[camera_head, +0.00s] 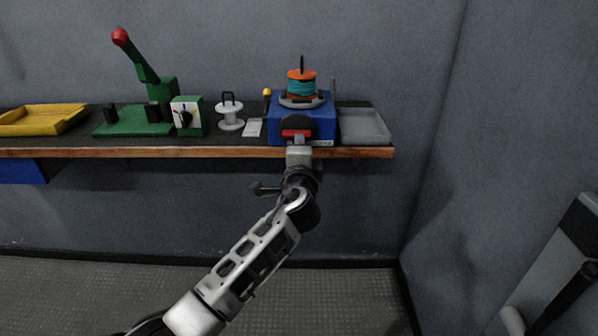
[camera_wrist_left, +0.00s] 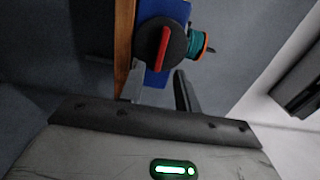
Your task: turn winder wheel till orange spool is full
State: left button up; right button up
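The orange spool (camera_head: 301,75) stands upright on top of the blue winder (camera_head: 322,122), with teal winding around its middle. It also shows in the left wrist view (camera_wrist_left: 209,45). The black winder wheel (camera_head: 297,121) is on the winder's front, with a red bar across it that lies level in the head view. The wheel fills the upper middle of the left wrist view (camera_wrist_left: 177,38). My left gripper (camera_wrist_left: 158,86) is open, its two fingers apart and empty, pointing at the wheel's near side. Whether a fingertip touches the wheel cannot be told. My right gripper is out of view.
The wooden-edged shelf (camera_head: 200,152) also carries a grey tray (camera_head: 364,127), a white spool (camera_head: 229,112), a green meter box (camera_head: 189,116), a green press with a red knob (camera_head: 140,75) and a yellow tray (camera_head: 42,119). A grey panel (camera_head: 555,275) stands at lower right.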

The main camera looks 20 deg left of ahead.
pick_arm(q)
jog(key=v, duration=1)
jog(key=shift+s+r, duration=0.1)
jog(key=shift+s, duration=0.05)
dwell(0.9)
jog(key=s+f+n+g+h, duration=0.25)
jog(key=s+f, duration=0.25)
jog(key=f, duration=0.5)
jog(key=s+f+n+g+h, duration=0.2)
jog(key=s+f+n, duration=0.3)
jog(key=s, duration=0.5)
jog(key=s+d+f+n+g+h, duration=0.1)
jog(key=s+f+n+g+h, duration=0.1)
jog(key=s+f+n, duration=0.3)
jog(key=s+f+h, duration=0.1)
jog(key=s+f, duration=0.2)
jog(key=s, duration=0.2)
jog(key=shift+s+f+h, duration=0.2)
jog(key=shift+h, duration=0.15)
jog(key=shift+d, duration=0.1)
